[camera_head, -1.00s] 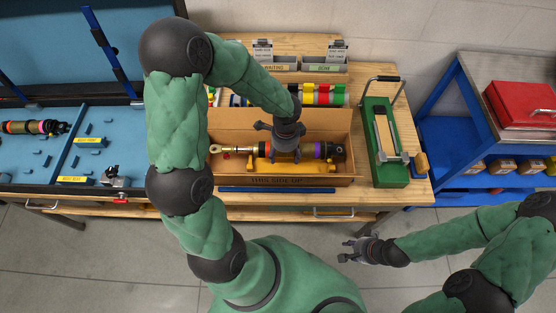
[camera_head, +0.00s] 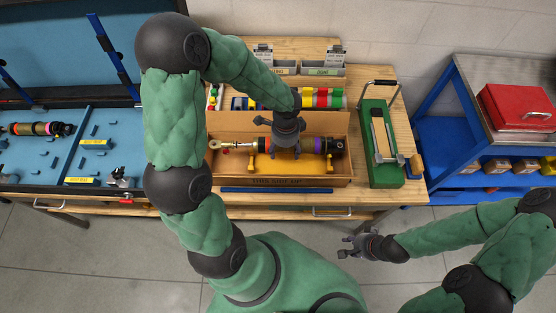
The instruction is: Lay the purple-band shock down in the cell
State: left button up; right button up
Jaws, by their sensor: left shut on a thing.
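The purple-band shock (camera_head: 319,146) lies level, over the open cardboard box (camera_head: 342,181), with its silver eye end to the left and its dark end to the right. My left gripper (camera_head: 286,150) comes down over its middle and is shut on it; the gripper hides that part of the shock. Yellow supports (camera_head: 252,162) show below the shock inside the box. The blue foam case (camera_head: 45,157) at the left has cells split by dividers, and its visible right part is empty of shocks. My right gripper (camera_head: 350,246) is open and empty in front of the bench.
Another shock (camera_head: 35,129) lies in the case's left part. A green fixture with a handle (camera_head: 383,150) stands right of the box. Coloured cylinders (camera_head: 325,98) and label bins lie behind it. A blue bar (camera_head: 277,190) lies in front. A red toolbox (camera_head: 518,107) sits on the cart.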

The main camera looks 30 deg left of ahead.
pick_arm(q)
jog(key=shift+w+r+p, duration=0.1)
jog(key=shift+r+p, duration=1.25)
jog(key=shift+r, duration=0.6)
